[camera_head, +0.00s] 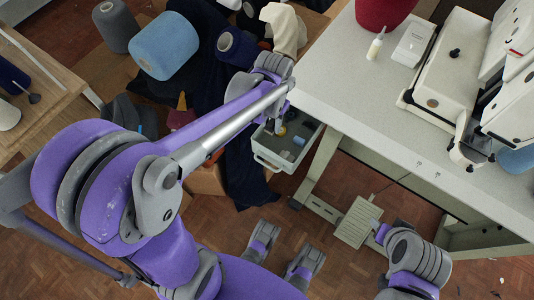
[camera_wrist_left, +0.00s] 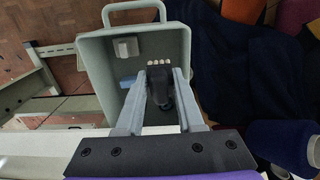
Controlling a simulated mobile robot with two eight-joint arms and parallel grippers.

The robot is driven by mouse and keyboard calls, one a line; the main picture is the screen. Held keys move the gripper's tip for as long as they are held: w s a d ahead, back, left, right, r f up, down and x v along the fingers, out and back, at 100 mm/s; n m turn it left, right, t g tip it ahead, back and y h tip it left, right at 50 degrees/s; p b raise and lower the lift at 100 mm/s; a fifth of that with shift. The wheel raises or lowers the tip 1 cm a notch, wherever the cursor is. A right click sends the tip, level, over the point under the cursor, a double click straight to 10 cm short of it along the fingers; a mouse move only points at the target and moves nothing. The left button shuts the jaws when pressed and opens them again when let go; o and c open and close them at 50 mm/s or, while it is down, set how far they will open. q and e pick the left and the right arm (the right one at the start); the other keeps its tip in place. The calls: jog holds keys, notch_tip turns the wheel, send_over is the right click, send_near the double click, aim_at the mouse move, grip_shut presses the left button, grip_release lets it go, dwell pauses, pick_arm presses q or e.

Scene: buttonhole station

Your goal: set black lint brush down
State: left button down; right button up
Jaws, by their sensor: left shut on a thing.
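The black lint brush (camera_wrist_left: 160,88) is between the two grey fingers of my left gripper (camera_wrist_left: 157,80) in the left wrist view. The fingers are shut on it. It is over the inside of a pale grey-green bin (camera_wrist_left: 92,62); I cannot tell whether it touches the bin's floor. In the head view the bin (camera_head: 266,159) is beside the white table's left edge, below my left wrist, which hides part of the gripper and brush. My right arm shows at the lower right of the head view; its fingers are too unclear to tell open from shut.
The white table (camera_head: 340,85) carries a sewing machine (camera_head: 450,75), a small glue bottle (camera_head: 376,45) and a red cone (camera_head: 383,12). Dark cloth and a blue yarn cone (camera_head: 165,47) lie to the left.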

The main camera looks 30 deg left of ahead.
aim_at(268, 145)
pick_arm(q)
jog(key=shift+s+a+f+b, duration=0.15)
jog(key=shift+s+f+b, duration=0.5)
jog(key=shift+s+f, duration=0.05)
notch_tip(268, 145, down, 10)
jog(key=shift+r+b, duration=0.2)
jog(key=shift+b, duration=1.05)
pick_arm(e)
notch_tip(268, 145, down, 5)
jog(key=shift+f, duration=0.2)
pick_arm(q)
jog(key=shift+f, duration=0.15)
jog(key=c, duration=1)
grip_release()
jog(key=shift+f, duration=0.1)
jog(key=shift+o, duration=0.9)
pick_arm(e)
jog(key=shift+f, duration=0.15)
